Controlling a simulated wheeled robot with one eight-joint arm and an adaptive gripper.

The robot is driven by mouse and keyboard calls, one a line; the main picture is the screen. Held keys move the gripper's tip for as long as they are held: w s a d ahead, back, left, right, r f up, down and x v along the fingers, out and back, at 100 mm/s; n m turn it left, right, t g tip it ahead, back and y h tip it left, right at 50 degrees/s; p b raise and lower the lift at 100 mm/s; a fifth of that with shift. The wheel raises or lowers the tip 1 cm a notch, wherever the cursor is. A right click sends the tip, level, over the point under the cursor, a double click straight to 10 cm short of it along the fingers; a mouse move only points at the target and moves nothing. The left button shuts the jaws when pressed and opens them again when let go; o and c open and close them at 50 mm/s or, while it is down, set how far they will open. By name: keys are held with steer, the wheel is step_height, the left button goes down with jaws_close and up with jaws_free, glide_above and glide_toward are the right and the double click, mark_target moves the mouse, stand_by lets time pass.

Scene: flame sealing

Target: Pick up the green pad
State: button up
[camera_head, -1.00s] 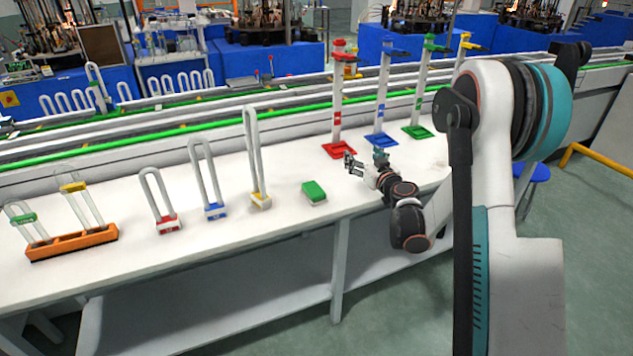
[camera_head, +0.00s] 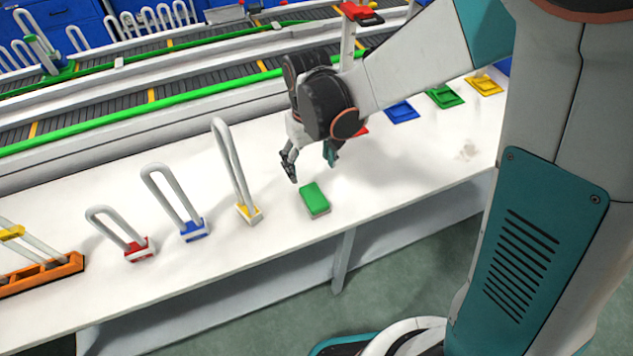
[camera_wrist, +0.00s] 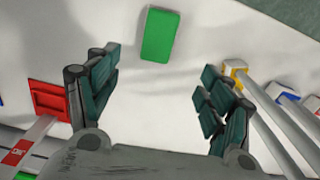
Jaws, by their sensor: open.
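The green pad (camera_head: 314,198) lies flat on the white table near its front edge, a small block with a green top. In the wrist view the pad (camera_wrist: 160,35) lies beyond the fingertips, roughly midway between the two fingers. My gripper (camera_head: 311,168) points down above the table, just behind the pad, with its fingers spread and nothing between them. The wrist view also shows my gripper (camera_wrist: 160,92) wide open and empty. The pad is fully visible in both views.
U-shaped tubes on yellow (camera_head: 249,214), blue (camera_head: 194,231) and red (camera_head: 139,249) bases stand left of the pad. An orange rack (camera_head: 42,275) is farther left. Blue (camera_head: 401,111), green (camera_head: 445,96) and yellow (camera_head: 484,85) stand bases lie right. The table around the pad is clear.

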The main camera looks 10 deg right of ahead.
steer(key=b, duration=0.3)
glide_above(314, 196)
steer(key=f, duration=0.8)
steer(key=shift+w+a, duration=0.35)
steer(key=shift+a, duration=0.05)
steer(key=shift+s+d+f+b, duration=0.1)
steer(key=shift+f+b, duration=0.3)
steer(key=shift+f, duration=0.5)
steer(key=shift+s+d+f+b, duration=0.15)
steer(key=shift+f+b, duration=0.3)
steer(key=shift+f, duration=0.45)
steer(key=shift+s+d+f+b, duration=0.1)
steer(key=shift+f+b, duration=0.3)
steer(key=shift+f, duration=0.5)
steer(key=shift+r, duration=0.1)
steer(key=c, duration=1.2)
